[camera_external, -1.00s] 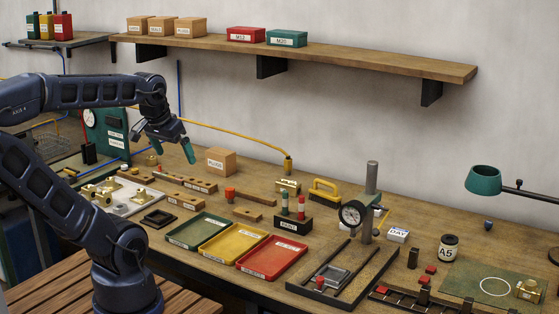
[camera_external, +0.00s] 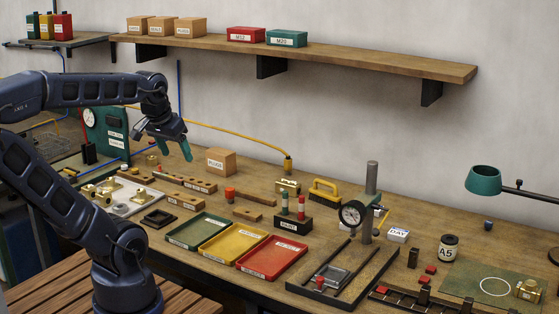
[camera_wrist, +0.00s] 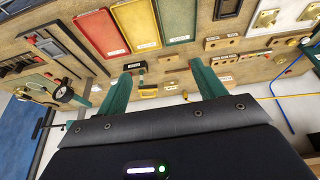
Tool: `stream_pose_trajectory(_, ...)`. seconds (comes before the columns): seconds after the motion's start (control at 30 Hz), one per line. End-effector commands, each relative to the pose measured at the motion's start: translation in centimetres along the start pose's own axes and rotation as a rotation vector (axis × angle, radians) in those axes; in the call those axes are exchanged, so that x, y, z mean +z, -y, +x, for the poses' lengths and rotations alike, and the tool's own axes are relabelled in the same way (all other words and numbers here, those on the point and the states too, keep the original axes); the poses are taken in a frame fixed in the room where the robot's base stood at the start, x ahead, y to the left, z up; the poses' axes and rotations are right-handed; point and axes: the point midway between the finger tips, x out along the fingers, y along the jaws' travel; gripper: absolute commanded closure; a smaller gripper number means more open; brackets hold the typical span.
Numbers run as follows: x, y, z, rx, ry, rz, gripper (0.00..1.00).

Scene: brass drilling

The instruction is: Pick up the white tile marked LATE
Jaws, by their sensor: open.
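I cannot make out a tile marked LATE in either view. A white tile marked DAY (camera_external: 398,235) lies on the bench to the right of the dial gauge stand. My gripper (camera_external: 163,143) is in the air above the back left of the bench, well to the left of that tile. In the wrist view my gripper (camera_wrist: 161,76) has its two green fingers spread apart with nothing between them.
The bench holds green (camera_external: 197,231), yellow (camera_external: 232,243) and red (camera_external: 271,258) trays, the dial gauge stand (camera_external: 372,190), a PLUGS box (camera_external: 221,161) and a jar marked A5 (camera_external: 448,248). A wooden shelf (camera_external: 350,61) runs along the wall above.

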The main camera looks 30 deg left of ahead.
Motion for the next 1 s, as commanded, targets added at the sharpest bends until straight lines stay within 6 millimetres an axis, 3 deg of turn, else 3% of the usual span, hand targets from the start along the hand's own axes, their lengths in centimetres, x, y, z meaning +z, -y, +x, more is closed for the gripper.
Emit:
stream_pose_trajectory(0.47, -9.7, -4.1, 2.8, 0.158, 0.145, -0.338, 0.31)
stream_pose_trajectory(0.77, -16.1, -7.8, 6.6, 0.208, 0.263, -0.586, 0.31)
stream_pose_trajectory(1.0, -20.7, -11.2, 10.7, 0.213, 0.357, -0.783, 0.31)
